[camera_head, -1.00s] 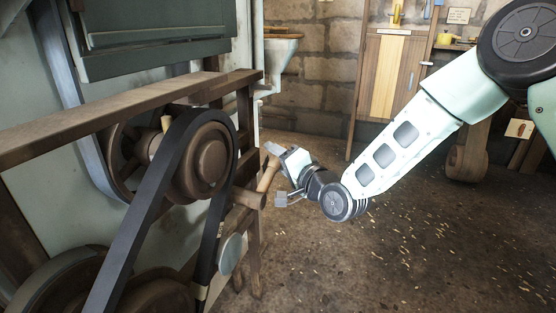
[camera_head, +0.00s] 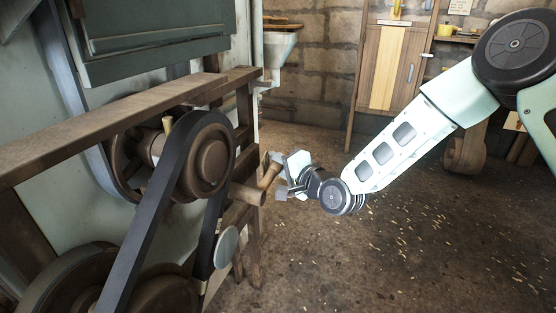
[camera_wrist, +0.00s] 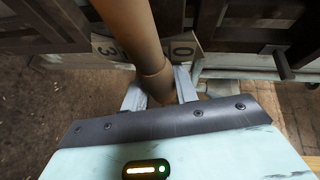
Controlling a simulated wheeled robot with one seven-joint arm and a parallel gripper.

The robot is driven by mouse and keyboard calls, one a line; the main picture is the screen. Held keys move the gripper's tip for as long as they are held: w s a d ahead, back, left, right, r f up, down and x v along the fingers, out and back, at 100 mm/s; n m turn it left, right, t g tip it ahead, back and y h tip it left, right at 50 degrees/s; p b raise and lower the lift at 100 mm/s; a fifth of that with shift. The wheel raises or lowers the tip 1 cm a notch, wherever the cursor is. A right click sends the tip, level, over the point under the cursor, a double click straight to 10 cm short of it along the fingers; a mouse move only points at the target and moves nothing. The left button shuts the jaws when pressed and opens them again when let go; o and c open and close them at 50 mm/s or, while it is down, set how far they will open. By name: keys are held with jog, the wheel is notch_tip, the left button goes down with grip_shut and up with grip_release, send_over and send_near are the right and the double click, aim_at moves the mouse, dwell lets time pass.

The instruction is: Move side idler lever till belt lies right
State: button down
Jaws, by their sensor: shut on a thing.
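The black belt (camera_head: 152,205) loops over the brown upper pulley (camera_head: 209,162) and runs down toward a lower wheel. Its right run passes close to the pale round idler (camera_head: 228,247); whether they touch I cannot tell. The short wooden lever (camera_head: 267,176) slants up to the right from a thick brown hub (camera_head: 247,194). My gripper (camera_head: 279,178) is shut on the lever near its upper end. In the wrist view the lever (camera_wrist: 128,28) passes between the fingers of my gripper (camera_wrist: 158,90). The fingers partly hide its end.
A wooden rail (camera_head: 110,118) and posts frame the drive on the left. A pale plate with the digits 3 and 0 (camera_wrist: 104,47) lies behind the lever in the wrist view. A wooden cabinet (camera_head: 388,70) stands behind.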

jog(key=c, duration=1.1)
grip_release()
jog(key=p+v, duration=0.3)
jog(key=v, duration=1.4)
jog(key=shift+d, duration=0.15)
jog(key=shift+s, duration=0.15)
jog(key=s+a+f+n+g+h, duration=0.2)
jog(key=s+n+g+h, duration=0.2)
jog(key=s+n+g, duration=0.4)
jog(key=s+d+r+n+g+h, duration=0.2)
jog(key=s+d+r+n+h, duration=0.15)
jog(key=s, duration=0.45)
jog(key=s+d+r+n+g+h, duration=0.2)
jog(key=s+d+r+n, duration=0.15)
jog(key=s, duration=0.55)
notch_tip(320, 180, up, 28)
jog(key=p, duration=2.7)
jog(key=shift+s+a+f+g+h+p, duration=0.2)
jog(key=shift+s+f+g+h+p, duration=0.1)
jog(key=shift+s+h+p, duration=0.1)
